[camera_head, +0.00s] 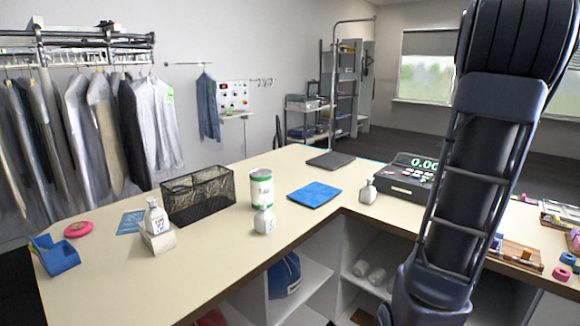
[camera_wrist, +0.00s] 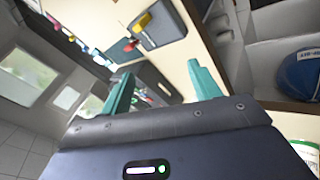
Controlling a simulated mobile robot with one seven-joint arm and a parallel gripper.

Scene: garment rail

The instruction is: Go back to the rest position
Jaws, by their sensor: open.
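My gripper (camera_wrist: 160,92) shows in the wrist view with its two green fingers spread apart and nothing between them. The wrist view is tilted, with the counter and its small items beyond the fingers. In the head view my dark arm rises across the right side, in front of the counter, and my gripper is out of that picture. The garment rail (camera_head: 95,50) stands at the far left, hung with several grey, white and dark garments (camera_head: 150,120).
The L-shaped counter (camera_head: 110,285) carries a black mesh basket (camera_head: 198,195), a white-green tub (camera_head: 261,188), white bottles (camera_head: 264,221), a blue cloth (camera_head: 314,195) and a cash register (camera_head: 405,180). My arm hides part of the right counter.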

